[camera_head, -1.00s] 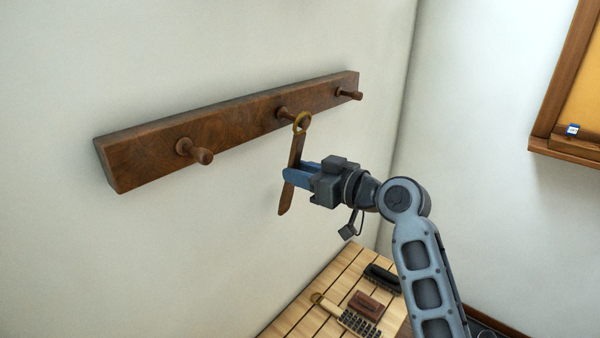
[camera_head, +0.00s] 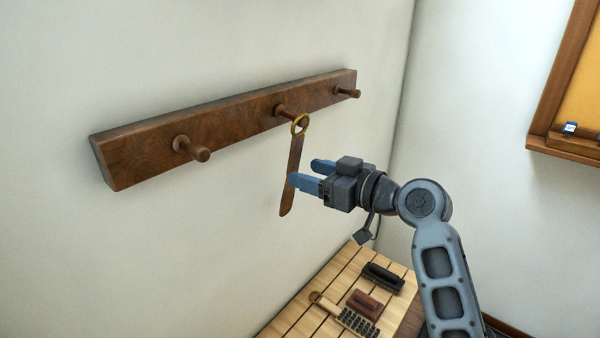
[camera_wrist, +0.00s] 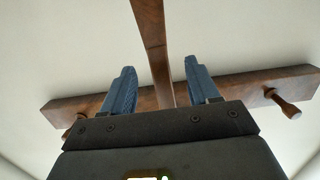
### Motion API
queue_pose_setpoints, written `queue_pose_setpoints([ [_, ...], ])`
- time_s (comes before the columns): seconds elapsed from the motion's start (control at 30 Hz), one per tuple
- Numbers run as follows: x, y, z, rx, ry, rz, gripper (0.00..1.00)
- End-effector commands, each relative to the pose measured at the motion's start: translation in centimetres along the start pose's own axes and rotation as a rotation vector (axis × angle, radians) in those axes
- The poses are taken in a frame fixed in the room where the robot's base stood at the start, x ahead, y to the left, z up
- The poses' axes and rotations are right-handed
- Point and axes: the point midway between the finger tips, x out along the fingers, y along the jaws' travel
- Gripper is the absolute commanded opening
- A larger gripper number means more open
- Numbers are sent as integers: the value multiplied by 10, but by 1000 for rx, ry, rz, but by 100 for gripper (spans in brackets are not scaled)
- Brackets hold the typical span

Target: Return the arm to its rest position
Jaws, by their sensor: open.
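My gripper (camera_head: 306,173) is open, with its blue fingers parted just right of a flat brown strap (camera_head: 293,178). The strap hangs by a brass ring (camera_head: 300,124) at the middle peg (camera_head: 287,113) of the wooden peg rail. In the wrist view the strap (camera_wrist: 153,45) passes between the two fingers (camera_wrist: 160,75) as seen from there, and I see no finger pressing on it. My arm reaches in from the lower right. Whether a fingertip still touches the strap is not clear.
The wooden peg rail (camera_head: 235,120) is on the wall. A slatted bench (camera_head: 318,285) below holds a dark brush (camera_head: 383,277), a reddish-brown brush (camera_head: 365,305) and a light-handled brush (camera_head: 345,315). A framed board (camera_head: 560,100) is at right. The air between arm and right wall is free.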

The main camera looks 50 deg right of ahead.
Motion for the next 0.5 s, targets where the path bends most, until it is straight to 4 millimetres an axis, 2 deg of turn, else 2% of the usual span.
queue_pose_setpoints([
  [0.2,-33,0,1,0,-1,1,60],
  [0.33,-43,-1,0,-1,0,1,60],
  [0.5,-45,-1,-1,-1,-1,0,60],
])
